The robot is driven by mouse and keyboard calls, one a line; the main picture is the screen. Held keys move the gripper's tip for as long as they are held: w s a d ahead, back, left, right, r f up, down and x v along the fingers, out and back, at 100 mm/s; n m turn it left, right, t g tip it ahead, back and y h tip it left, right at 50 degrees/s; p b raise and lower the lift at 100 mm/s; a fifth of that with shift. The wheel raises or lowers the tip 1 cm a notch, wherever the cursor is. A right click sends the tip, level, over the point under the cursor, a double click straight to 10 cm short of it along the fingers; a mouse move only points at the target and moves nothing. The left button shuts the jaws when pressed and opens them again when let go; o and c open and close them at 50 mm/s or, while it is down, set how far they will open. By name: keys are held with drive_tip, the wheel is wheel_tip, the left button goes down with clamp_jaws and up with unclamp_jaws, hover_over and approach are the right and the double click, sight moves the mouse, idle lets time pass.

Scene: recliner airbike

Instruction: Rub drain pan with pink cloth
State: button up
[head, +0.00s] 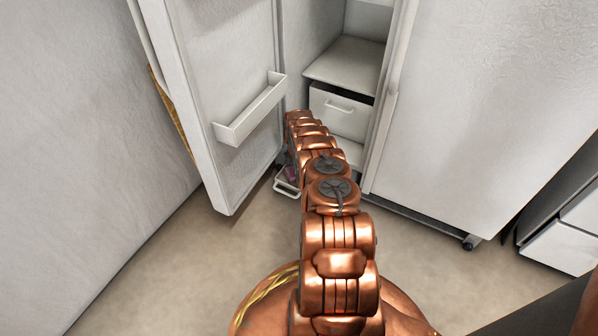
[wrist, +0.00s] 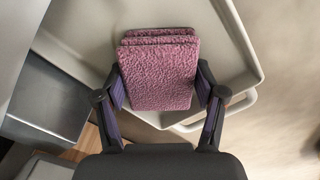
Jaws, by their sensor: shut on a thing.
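My gripper (wrist: 161,88) is shut on the folded pink cloth (wrist: 160,72), with one finger on each side of it. The cloth is thick and fuzzy. The pale drain pan (wrist: 228,62), with a raised rim and a looped handle, lies behind the cloth in the wrist view. The cloth overlaps the pan's inside surface in the picture; I cannot tell whether they touch. In the head view, the pan's front end (head: 286,188) shows low at the fridge opening, beside my arm. A bit of pink shows there. My gripper is hidden behind my arm in that view.
The fridge door (head: 220,80) stands open on the left, with a door shelf (head: 250,112). Inside are a shelf (head: 345,62) and a white drawer (head: 340,112). A closed fridge panel (head: 480,110) stands on the right. The floor (head: 160,270) in front is clear.

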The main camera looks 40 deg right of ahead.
drive_tip(key=shift+w+a+f, duration=0.1)
drive_tip(key=shift+w+a, duration=0.1)
drive_tip(key=shift+a, duration=0.05)
drive_tip(key=shift+s+d+b, duration=0.2)
drive_tip(key=shift+d+b, duration=0.1)
drive_tip(key=shift+d, duration=0.25)
drive_tip(key=shift+s+d+b, duration=0.15)
drive_tip(key=shift+d+b, duration=0.1)
drive_tip(key=shift+d, duration=0.35)
